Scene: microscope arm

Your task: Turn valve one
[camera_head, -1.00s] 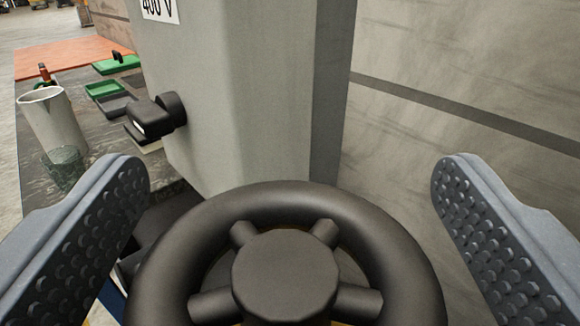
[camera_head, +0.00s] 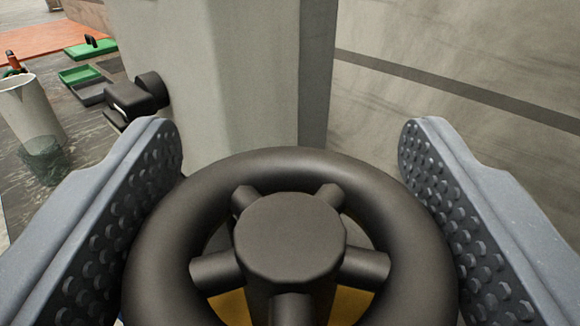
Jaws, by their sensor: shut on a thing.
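A black valve handwheel (camera_head: 290,170) with spokes and a thick round hub (camera_head: 289,238) fills the lower middle of the view. It is the only valve wheel in view, and I see no number on it. Yellow shows through the gaps between its spokes. My gripper (camera_head: 290,150) has one studded grey finger on each side of the wheel. The fingers are shut on the wheel's rim from left and right. The near part of the wheel is cut off by the bottom edge.
A grey cabinet (camera_head: 225,90) with a black knob handle (camera_head: 138,97) stands just behind the wheel. At left, a table holds a white jug (camera_head: 32,110), a glass (camera_head: 43,158) and green and dark trays (camera_head: 90,78). A wall (camera_head: 450,60) is at right.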

